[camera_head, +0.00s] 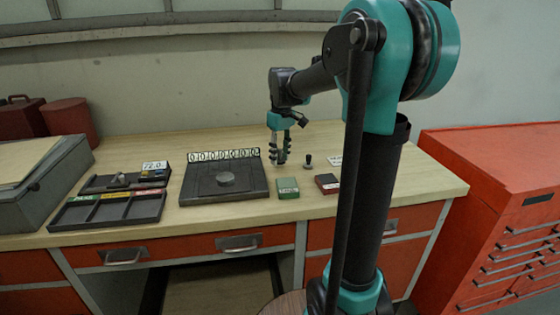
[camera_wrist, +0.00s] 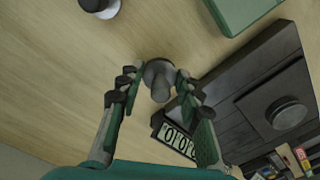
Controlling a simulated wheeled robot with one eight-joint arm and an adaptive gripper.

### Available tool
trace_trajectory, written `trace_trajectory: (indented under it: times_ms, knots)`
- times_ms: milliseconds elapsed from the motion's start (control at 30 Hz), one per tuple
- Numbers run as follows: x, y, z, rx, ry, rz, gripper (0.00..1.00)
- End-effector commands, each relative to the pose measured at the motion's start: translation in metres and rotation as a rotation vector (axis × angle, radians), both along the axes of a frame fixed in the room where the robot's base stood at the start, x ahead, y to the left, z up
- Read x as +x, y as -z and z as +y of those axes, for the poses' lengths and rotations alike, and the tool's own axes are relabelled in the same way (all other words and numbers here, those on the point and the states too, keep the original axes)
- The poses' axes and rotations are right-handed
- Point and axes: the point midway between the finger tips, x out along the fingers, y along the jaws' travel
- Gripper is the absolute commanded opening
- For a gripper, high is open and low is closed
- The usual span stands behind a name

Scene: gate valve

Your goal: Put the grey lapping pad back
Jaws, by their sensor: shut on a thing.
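My gripper (camera_head: 280,161) points down near the bench top, just right of the black plate. In the wrist view its fingers (camera_wrist: 155,86) are closed on a grey knobbed piece (camera_wrist: 159,72), which looks like the grey lapping pad. Its round base shows beyond the fingertips; I cannot tell whether it touches the bench. In the head view the fingers mostly hide it. A similar black knobbed piece (camera_head: 308,161) stands upright to the right, and is cut by the top edge of the wrist view (camera_wrist: 101,6).
The black plate (camera_head: 203,193) carries a round disc (camera_head: 226,179), with a row of number tiles (camera_head: 224,155) behind. Green (camera_head: 287,188) and dark red (camera_head: 327,184) boxes stand in front. Two dark trays (camera_head: 108,211) (camera_head: 100,184) are at left. Bench (camera_head: 390,185) is clear at right.

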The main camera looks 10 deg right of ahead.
Motion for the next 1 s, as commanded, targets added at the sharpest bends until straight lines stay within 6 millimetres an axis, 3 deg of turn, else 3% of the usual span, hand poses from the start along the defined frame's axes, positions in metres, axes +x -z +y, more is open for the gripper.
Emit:
trace_trajectory:
  times_ms: [167,567,600,700,733,1000]
  knots:
    - [0.000,0.020,0.000,0.000,0.000,0.000,0.04]
    - [0.000,0.024,0.000,0.000,0.000,0.000,0.04]
    - [0.000,0.024,0.000,0.000,0.000,0.000,0.40]
    - [0.000,0.024,0.000,0.000,0.000,0.000,0.52]
    - [0.000,0.024,0.000,0.000,0.000,0.000,0.56]
    - [0.000,0.023,0.000,0.000,0.000,0.000,0.56]
